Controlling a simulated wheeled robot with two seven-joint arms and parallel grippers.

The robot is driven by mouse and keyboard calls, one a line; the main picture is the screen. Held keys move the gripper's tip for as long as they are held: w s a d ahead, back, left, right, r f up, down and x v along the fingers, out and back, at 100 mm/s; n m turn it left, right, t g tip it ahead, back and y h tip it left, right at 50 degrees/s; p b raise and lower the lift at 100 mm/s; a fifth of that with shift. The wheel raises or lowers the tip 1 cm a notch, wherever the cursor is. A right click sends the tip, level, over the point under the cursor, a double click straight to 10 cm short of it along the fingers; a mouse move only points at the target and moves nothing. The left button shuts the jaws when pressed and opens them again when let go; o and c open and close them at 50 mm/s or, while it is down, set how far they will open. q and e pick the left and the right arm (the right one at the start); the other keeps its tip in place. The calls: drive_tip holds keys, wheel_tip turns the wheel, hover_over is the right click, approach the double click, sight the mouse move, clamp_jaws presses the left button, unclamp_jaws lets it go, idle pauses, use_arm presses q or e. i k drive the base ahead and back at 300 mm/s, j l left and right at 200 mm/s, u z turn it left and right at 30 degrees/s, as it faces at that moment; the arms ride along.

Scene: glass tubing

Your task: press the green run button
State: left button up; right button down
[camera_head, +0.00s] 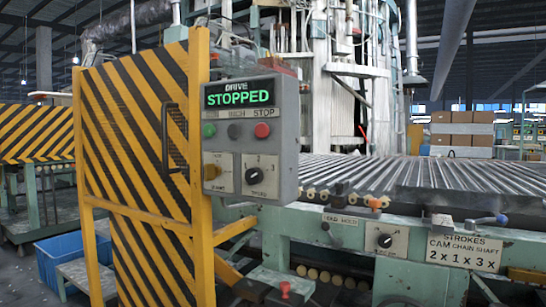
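The green run button (209,130) is a small round button at the left of a row on the grey control box (285,150). A dark button (235,131) labelled INCH sits beside it, and a red stop button (262,130) is at the right of the row. The display (239,94) above reads DRIVE STOPPED in green. Neither of my grippers is in view, and nothing covers the green button.
A yellow-framed, black-striped guard door (140,150) with a dark handle stands just left of the box. A conveyor of metal rollers (400,172) runs right.

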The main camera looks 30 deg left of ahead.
sight(209, 131)
drive_tip(key=u, duration=1.3)
